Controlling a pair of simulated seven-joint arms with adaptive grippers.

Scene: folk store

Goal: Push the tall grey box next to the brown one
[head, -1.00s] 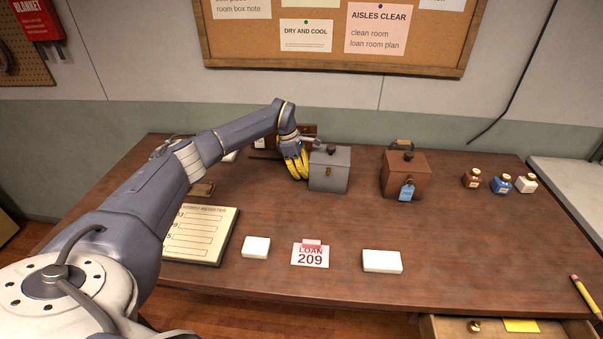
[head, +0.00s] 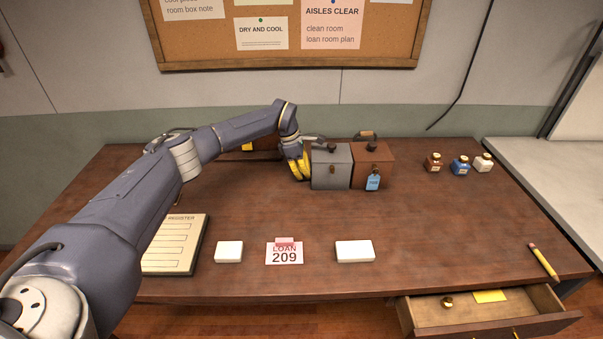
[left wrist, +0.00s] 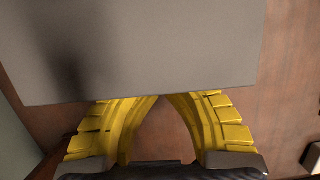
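The grey box (head: 331,170) stands upright at the back middle of the desk, with a dark knob on its lid. The brown box (head: 374,160), with a handle on top and a blue tag (head: 372,183), stands directly to its right. Their facing sides look touching or almost so. My left gripper (head: 303,166) is at the grey box's left side, its yellow fingers against or very near it. In the left wrist view the grey box (left wrist: 140,50) fills the upper part and hides the fingertips; the fingers (left wrist: 163,98) converge as if shut, with nothing between them. My right gripper is out of view.
Three small bottles (head: 460,165) stand to the right of the brown box. A register (head: 175,245), white blocks (head: 355,251) and a loan 209 card (head: 284,253) lie in front. A pencil (head: 543,261) lies at right, above an open drawer (head: 490,312). The desk middle is clear.

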